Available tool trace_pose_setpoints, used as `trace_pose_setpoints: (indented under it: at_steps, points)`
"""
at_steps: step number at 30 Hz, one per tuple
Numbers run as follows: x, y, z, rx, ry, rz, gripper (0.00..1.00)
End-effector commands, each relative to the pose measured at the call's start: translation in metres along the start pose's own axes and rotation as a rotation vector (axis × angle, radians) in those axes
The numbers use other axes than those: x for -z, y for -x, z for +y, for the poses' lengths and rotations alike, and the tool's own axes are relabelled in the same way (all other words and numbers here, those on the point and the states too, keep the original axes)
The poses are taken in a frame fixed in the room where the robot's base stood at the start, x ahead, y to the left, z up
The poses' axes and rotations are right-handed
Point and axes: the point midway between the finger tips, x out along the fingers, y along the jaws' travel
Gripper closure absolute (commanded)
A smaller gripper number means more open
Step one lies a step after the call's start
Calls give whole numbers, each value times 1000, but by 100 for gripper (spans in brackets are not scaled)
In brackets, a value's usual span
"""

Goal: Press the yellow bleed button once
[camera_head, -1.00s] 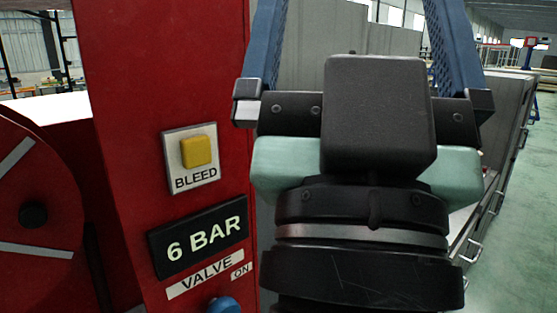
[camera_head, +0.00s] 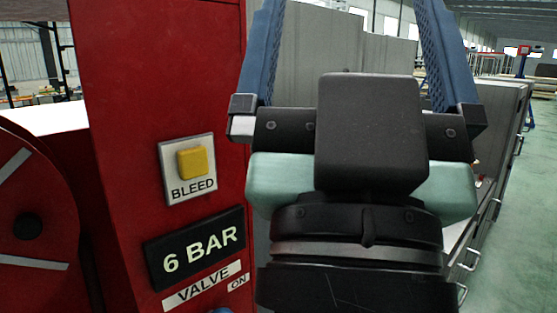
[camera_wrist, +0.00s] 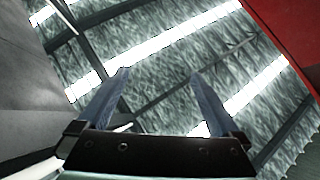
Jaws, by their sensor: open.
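The yellow bleed button (camera_head: 193,162) sits on a white plate (camera_head: 204,188) marked BLEED, on the front of a red post (camera_head: 150,90) left of centre in the head view. My gripper (camera_head: 352,15) is to the right of the button, with its two blue fingers spread wide and pointing up. Nothing is between the fingers, and they are apart from the button. The fingertips are cut off by the top of the head view. In the wrist view my gripper (camera_wrist: 158,72) is open against the roof; the button does not show there.
Below the button are a 6 BAR display (camera_head: 195,248) and a VALVE label (camera_head: 202,286). A red round part with a black hub (camera_head: 28,226) is at the left. Grey cabinets (camera_head: 490,130) stand behind my gripper at the right, with open green floor (camera_head: 530,230) beyond.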

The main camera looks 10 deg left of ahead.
Motion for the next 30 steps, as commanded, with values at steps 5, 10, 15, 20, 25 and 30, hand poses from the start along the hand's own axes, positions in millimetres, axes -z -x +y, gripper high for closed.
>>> trace_pose_setpoints:
  at_steps: [5,10,15,20,25,30]
  points:
    - [0,0,0,0,0,0,29]
    - [0,0,0,0,0,0,59]
    - [0,0,0,0,0,0,90]
    - [0,0,0,0,0,0,100]
    - [0,0,0,0,0,0,100]
    - [0,0,0,0,0,0,100]
